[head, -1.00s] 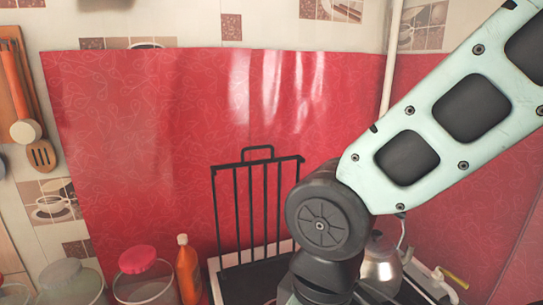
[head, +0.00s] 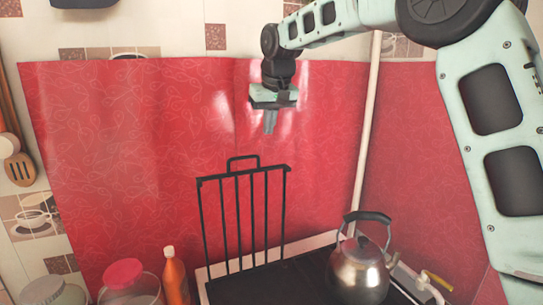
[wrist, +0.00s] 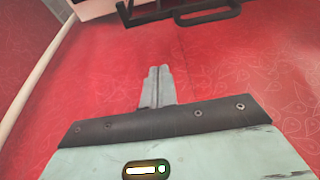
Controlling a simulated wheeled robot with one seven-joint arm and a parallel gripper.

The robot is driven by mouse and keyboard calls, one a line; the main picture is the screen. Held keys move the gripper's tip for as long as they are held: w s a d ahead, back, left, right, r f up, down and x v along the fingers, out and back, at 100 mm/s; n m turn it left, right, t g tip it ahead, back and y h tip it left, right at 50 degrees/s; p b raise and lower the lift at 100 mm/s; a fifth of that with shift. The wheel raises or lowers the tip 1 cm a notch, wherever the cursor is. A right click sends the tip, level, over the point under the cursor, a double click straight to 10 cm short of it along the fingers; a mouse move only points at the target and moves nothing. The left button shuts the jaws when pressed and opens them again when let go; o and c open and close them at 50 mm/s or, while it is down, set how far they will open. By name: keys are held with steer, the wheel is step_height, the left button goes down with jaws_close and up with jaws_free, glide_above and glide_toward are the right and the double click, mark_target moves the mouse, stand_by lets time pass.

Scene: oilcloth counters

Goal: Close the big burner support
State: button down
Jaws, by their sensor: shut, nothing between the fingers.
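The big burner support (head: 243,215) is a black barred grate with a small loop handle on top. It stands upright at the back of the dark stove (head: 262,287), in front of the red oilcloth. In the wrist view its top bar and handle (wrist: 208,14) show at the upper edge. My gripper (head: 270,128) is shut and empty, pointing down. In the head view it is above the grate and a little right of the handle, apart from it. The closed fingers also show in the wrist view (wrist: 158,82).
A metal kettle (head: 360,272) stands on the stove's right side. An orange bottle (head: 175,277) and a red-lidded jar (head: 128,285) are left of the stove. A pale pipe (head: 366,140) runs up the wall right of the grate.

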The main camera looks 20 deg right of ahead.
steer(key=w+p+x, duration=0.1)
steer(key=p+x, duration=0.2)
steer(key=x, duration=0.7)
steer(key=s, duration=0.1)
steer(key=s+p, duration=0.1)
steer(key=s, duration=0.2)
steer(key=shift+s+d+r, duration=0.15)
steer(key=shift+s+d, duration=0.1)
steer(key=shift+d, duration=0.15)
